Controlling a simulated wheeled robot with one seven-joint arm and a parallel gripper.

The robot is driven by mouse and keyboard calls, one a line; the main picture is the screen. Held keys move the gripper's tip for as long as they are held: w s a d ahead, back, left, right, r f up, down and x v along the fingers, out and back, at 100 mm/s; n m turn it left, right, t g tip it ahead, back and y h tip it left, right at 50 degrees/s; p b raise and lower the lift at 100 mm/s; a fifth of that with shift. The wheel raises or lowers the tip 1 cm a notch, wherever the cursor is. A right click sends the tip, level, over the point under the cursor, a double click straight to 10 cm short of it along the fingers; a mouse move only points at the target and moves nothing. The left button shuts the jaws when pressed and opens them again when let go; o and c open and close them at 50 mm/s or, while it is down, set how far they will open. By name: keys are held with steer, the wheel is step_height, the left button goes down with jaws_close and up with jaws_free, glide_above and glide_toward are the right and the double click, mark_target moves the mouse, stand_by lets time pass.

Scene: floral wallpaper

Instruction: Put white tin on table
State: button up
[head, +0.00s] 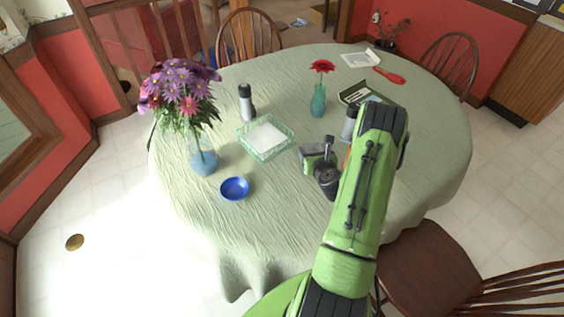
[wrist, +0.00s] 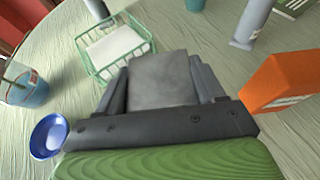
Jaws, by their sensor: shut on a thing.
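A plain grey-white block-like thing, which I take for the white tin (wrist: 160,82), is between the two dark fingers of my gripper (wrist: 163,76) in the wrist view. The fingers are shut on its two sides. In the head view my gripper (head: 318,157) is over the right middle of the round table (head: 270,218), which has a pale green cloth. The tin is small and partly hidden by the gripper there. I cannot tell whether its underside touches the cloth.
A green wire basket (head: 264,140) with white contents is left of my gripper. A blue bowl (head: 235,187), a flower vase (head: 204,160), a grey-black bottle (head: 246,103) and a teal vase (head: 318,102) stand around. An orange box (wrist: 280,80) is close on the right. The front cloth is clear.

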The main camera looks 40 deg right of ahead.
steer(key=shift+d+r, duration=0.25)
steer(key=shift+d, duration=0.1)
steer(key=shift+s, duration=0.2)
steer(key=shift+s+f+b, duration=0.15)
steer(key=shift+f+b, duration=0.25)
steer(key=shift+b, duration=0.2)
step_height(320, 180, down, 6)
steer(key=b, duration=0.5)
steer(key=shift+r+b, duration=0.1)
steer(key=shift+b, duration=0.2)
steer(key=shift+f+b, duration=0.4)
steer(key=shift+f, duration=0.15)
steer(key=o, duration=1.4)
steer(key=shift+a, duration=0.1)
